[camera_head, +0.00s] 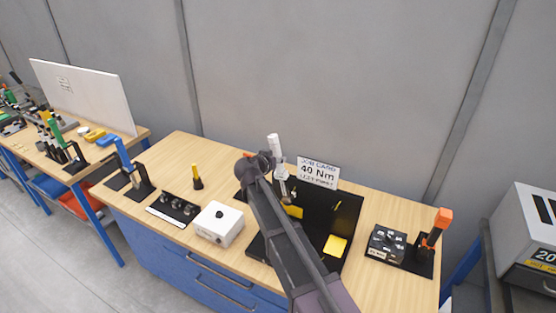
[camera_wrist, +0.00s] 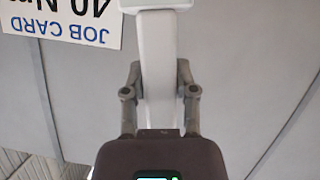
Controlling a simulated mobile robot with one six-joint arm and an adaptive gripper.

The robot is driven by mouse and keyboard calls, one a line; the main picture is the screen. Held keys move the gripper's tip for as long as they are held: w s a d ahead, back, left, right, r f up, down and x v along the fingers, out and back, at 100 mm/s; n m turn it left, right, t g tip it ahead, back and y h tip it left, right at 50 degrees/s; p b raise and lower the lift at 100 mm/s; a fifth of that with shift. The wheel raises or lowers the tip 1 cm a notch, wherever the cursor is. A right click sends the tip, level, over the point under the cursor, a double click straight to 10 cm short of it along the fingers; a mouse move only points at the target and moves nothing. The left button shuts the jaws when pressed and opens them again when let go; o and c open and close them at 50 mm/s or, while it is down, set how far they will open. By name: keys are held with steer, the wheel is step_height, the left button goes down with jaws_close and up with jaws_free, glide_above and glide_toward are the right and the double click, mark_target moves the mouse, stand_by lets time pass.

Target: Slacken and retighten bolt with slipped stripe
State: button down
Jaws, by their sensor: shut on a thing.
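My gripper (camera_wrist: 160,95) is shut on a long white-handled tool (camera_wrist: 160,55). Its fingers press on both sides of the white bar in the wrist view. In the head view the tool's white upper end (camera_head: 274,147) stands up above the black fixture (camera_head: 345,215), near the job card (camera_head: 318,172) that reads 40 Nm. My arm crosses in front of the fixture and hides much of it. A yellow block (camera_head: 335,245) and another yellow part (camera_head: 293,211) show on the fixture. The bolts and their stripes cannot be made out, nor whether the tool touches anything below.
On the wooden bench are a white box with a black knob (camera_head: 219,224), a black socket tray (camera_head: 174,208), a blue-handled tool (camera_head: 123,153) in a stand and a yellow marker (camera_head: 196,172). At right stand a black block (camera_head: 386,243) and an orange-handled tool (camera_head: 441,222).

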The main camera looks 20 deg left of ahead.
steer(key=shift+s, duration=0.2)
steer(key=shift+s+a, duration=0.15)
steer(key=shift+s, duration=1.8)
